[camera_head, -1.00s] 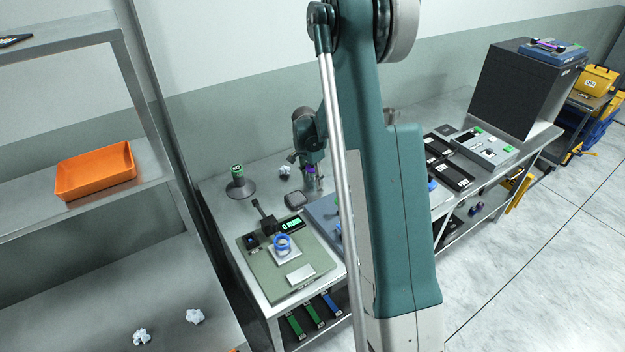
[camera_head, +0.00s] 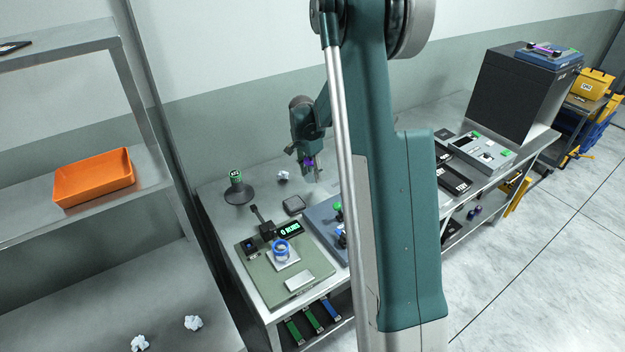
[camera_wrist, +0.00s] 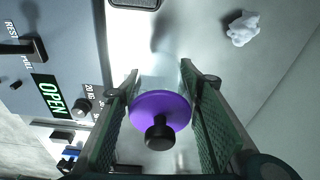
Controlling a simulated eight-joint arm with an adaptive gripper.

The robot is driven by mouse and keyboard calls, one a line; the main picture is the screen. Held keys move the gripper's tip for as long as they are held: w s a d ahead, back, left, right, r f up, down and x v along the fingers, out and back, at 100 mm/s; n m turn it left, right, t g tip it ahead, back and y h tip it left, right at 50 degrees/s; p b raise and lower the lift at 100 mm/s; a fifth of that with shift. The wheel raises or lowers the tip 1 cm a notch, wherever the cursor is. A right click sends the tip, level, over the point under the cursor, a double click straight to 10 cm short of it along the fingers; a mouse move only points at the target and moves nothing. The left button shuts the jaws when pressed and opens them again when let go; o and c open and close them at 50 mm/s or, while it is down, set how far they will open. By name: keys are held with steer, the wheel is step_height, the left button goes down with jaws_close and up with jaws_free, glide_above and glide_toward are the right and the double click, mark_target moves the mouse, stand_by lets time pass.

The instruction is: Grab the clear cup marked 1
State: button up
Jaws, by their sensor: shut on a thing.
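My gripper (camera_wrist: 159,72) is shut on a clear cup with a purple lid (camera_wrist: 160,101) and a black knob on top. The cup's see-through body shows faintly between the two green-padded fingers. No number can be read on it. In the head view my gripper (camera_head: 310,170) hangs over the back of the steel bench, with the purple lid (camera_head: 308,162) between its fingers.
A blue-ringed container (camera_head: 280,248) sits on a green scale (camera_head: 268,281). A blue device with an OPEN display (camera_wrist: 50,95) is beside the gripper. Crumpled paper (camera_wrist: 242,28), a dark tray (camera_head: 294,205) and a green-topped stand (camera_head: 238,190) are nearby.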

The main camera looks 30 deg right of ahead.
mark_target(312, 164)
steer(key=shift+r, duration=1.95)
